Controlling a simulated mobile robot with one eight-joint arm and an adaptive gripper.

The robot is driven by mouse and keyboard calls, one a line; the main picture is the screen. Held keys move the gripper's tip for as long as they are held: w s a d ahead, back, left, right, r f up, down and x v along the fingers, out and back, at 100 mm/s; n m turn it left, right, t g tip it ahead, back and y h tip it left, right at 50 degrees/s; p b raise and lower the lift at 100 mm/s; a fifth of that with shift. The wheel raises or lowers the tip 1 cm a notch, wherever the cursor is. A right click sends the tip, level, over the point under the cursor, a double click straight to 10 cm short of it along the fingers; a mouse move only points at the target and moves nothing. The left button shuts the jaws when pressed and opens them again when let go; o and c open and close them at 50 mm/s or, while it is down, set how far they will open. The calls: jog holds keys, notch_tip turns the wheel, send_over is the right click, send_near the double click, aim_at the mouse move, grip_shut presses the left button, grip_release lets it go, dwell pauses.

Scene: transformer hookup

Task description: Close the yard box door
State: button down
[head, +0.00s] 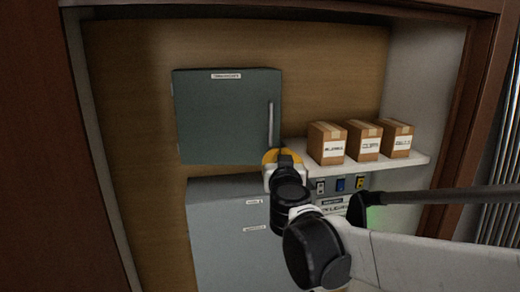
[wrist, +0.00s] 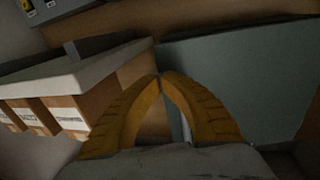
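A dark green wall box (head: 225,115) with a label on top and a vertical handle (head: 270,123) on its right side hangs on the wooden back panel. Its front looks flush, but I cannot tell whether the door is fully shut. My gripper (head: 283,156), with yellow fingers, is at the lower end of the handle, by the box's lower right corner. In the wrist view the fingertips (wrist: 160,76) meet. A thin pale strip shows between the fingers, and I cannot tell what it is. The green surface (wrist: 245,85) lies close beyond them on the right.
A white shelf (head: 420,160) with three labelled cardboard boxes (head: 363,141) is just right of my gripper. A grey cabinet (head: 225,215) stands below the green box. Coloured switches (head: 340,184) sit under the shelf. Wooden side frames bound the alcove.

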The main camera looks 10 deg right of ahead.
jog(key=shift+x, duration=0.75)
jog(key=shift+s, duration=0.1)
jog(key=b+x, duration=0.2)
jog(key=x, duration=0.4)
jog(key=shift+w+a+f, duration=0.1)
jog(key=shift+w+f, duration=0.05)
jog(key=shift+w, duration=0.5)
jog(key=shift+s+r, duration=0.2)
jog(key=shift+r, duration=0.05)
